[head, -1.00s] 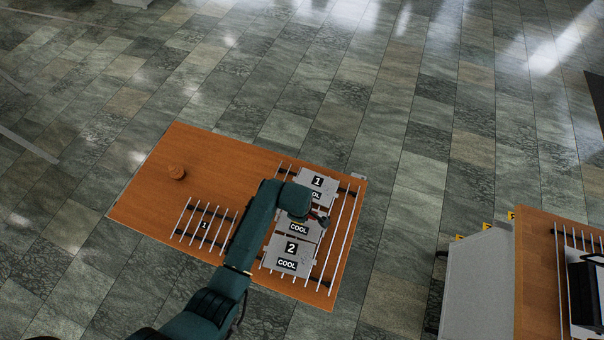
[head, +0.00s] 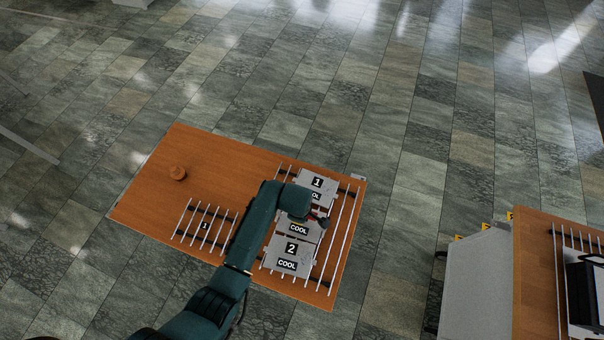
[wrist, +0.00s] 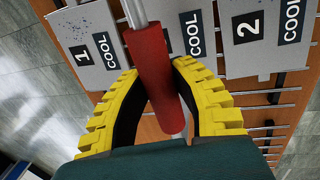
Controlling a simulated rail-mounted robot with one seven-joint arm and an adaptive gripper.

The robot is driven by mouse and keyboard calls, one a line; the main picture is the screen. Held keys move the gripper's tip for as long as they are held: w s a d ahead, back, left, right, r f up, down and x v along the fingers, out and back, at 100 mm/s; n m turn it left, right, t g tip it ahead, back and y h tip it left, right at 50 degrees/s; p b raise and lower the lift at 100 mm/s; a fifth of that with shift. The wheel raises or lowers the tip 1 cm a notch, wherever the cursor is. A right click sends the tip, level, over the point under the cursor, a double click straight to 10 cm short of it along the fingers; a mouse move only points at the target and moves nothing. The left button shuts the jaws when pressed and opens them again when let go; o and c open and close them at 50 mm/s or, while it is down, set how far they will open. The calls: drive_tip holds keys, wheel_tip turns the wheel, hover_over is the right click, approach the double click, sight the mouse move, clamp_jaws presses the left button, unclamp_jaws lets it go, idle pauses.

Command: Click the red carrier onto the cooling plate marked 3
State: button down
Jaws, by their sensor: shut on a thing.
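My gripper (wrist: 156,70) has yellow ribbed fingers shut on the red carrier (wrist: 151,50), a red cylinder on a grey metal rod, in the wrist view. The carrier is seen over the cooling plates; whether it touches one I cannot tell. The middle plate (head: 310,234) lies between plate 1 (head: 325,176) and plate 2 (head: 291,265) in the head view. Its COOL label shows, but my arm hides its number. In the wrist view the middle plate (wrist: 198,20) is partly behind the carrier, with plate 1 (wrist: 83,27) at left and plate 2 (wrist: 240,55) at right.
The plates lie on a rack of metal bars (head: 345,240) on a wooden table (head: 150,205). Another bench (head: 530,270) with a dark device stands at the right.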

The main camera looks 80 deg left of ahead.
drive_tip(key=shift+a+f+b, duration=0.1)
drive_tip(key=shift+f+b, duration=0.45)
drive_tip(key=shift+f, duration=0.15)
idle(0.9)
drive_tip(key=shift+w+r+p, duration=0.1)
drive_tip(key=shift+r+p, duration=2.45)
